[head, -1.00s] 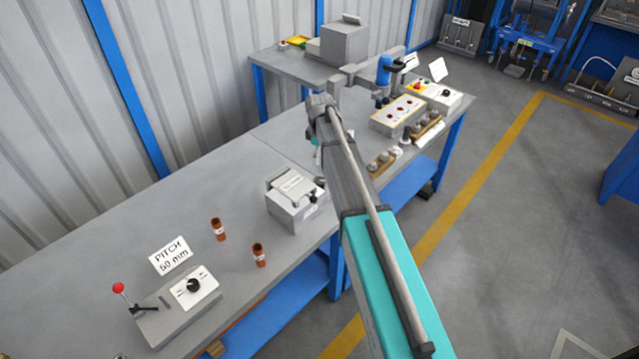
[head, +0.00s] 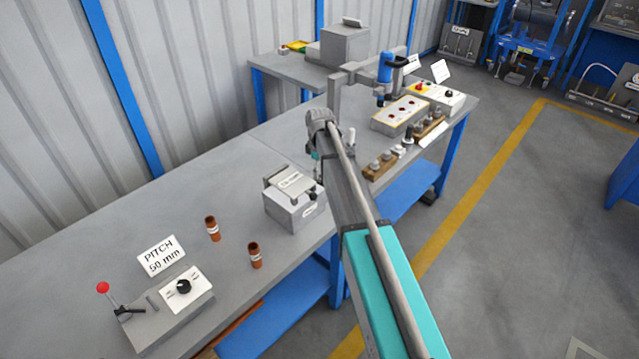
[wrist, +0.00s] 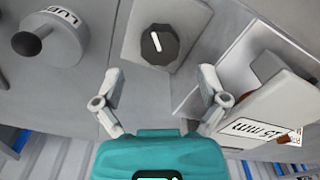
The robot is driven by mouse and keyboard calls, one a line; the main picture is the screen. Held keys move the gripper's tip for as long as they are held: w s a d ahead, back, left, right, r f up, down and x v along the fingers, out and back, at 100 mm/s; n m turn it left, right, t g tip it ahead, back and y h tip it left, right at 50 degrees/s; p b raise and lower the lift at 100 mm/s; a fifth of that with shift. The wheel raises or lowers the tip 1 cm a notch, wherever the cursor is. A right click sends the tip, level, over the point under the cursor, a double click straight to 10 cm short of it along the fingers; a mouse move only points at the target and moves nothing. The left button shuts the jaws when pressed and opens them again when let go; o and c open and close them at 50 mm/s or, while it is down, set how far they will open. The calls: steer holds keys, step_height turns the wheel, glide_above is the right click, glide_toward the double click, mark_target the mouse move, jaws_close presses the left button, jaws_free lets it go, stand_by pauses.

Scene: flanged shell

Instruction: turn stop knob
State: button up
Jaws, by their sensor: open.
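A dark, many-sided knob (wrist: 158,44) with a white pointer line sits on a light grey plate (wrist: 190,16) in the wrist view. The pointer leans slightly off the picture's vertical. My gripper (wrist: 160,88) is open and empty, its two fingers spread below the knob in the picture and apart from it. In the head view my arm hides most of the gripper, and I cannot make out this knob there. No stop lettering is readable beside the knob.
In the wrist view, a round "LUB" object (wrist: 50,40) is left of the knob and a labelled block (wrist: 265,105) is right. In the head view, a grey box (head: 295,208), two brown cylinders (head: 212,229) (head: 255,255) and a lever-and-dial unit (head: 170,312) stand on the bench.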

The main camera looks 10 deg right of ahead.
mark_target(320, 179)
steer(key=shift+f+b, duration=1.8)
steer(key=shift+f, duration=0.25)
steer(key=c, duration=1.1)
steer(key=shift+c, duration=0.2)
steer(key=shift+m, duration=0.3)
